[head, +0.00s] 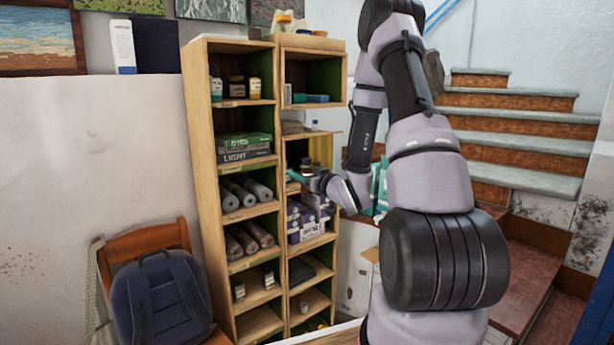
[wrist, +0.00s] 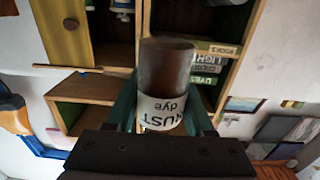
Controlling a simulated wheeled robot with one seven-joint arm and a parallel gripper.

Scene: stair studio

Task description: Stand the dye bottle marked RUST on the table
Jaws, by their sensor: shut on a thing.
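The RUST dye bottle (wrist: 167,70) is brown with a pale label reading "RUST dye". In the wrist view its lettering is upside down, as are the shelf and the paintings, so the bottle looks roughly upright. My gripper (wrist: 162,108) is shut on it, with a teal finger on each side. In the head view my gripper (head: 299,177) is in front of the right column of the shelf unit, at mid height. I cannot make out the bottle clearly there. A pale edge at the bottom of the head view may be the table (head: 325,336); its top is mostly out of view.
The wooden shelf unit (head: 203,150) holds other bottles (head: 237,87), boxes (head: 245,148) and grey rolls (head: 245,193). A chair with a blue backpack (head: 162,300) stands at left. Stairs (head: 515,120) rise at right. My arm hides much of the middle right.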

